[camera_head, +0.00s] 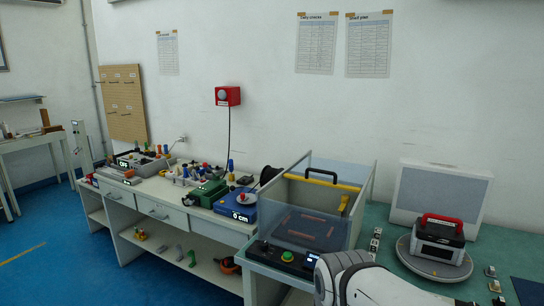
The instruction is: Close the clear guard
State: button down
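The clear guard (348,185) is part of a see-through box on the bench right of centre, with a yellow bar and a black handle (322,175) across its upper part. Clear panels (285,222) form its sides, and reddish-brown strips lie inside. I cannot tell for sure how far the guard is open. A dark control panel (283,257) with a green button and a small display sits at the front of the box. My gripper is not in view; only my white arm shows at the bottom, in front of the box's right side.
To the right, a black-and-red case (437,240) stands on a round grey turntable (410,255), before a pale panel (440,193). To the left, a blue device (236,205) and a green box (203,193) sit on a cluttered white bench. Blue floor (70,250) is free at left.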

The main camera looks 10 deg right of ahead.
aim_at(305, 178)
jog(key=z, duration=0.1)
jog(key=i, duration=1.1)
jog(key=z, duration=0.55)
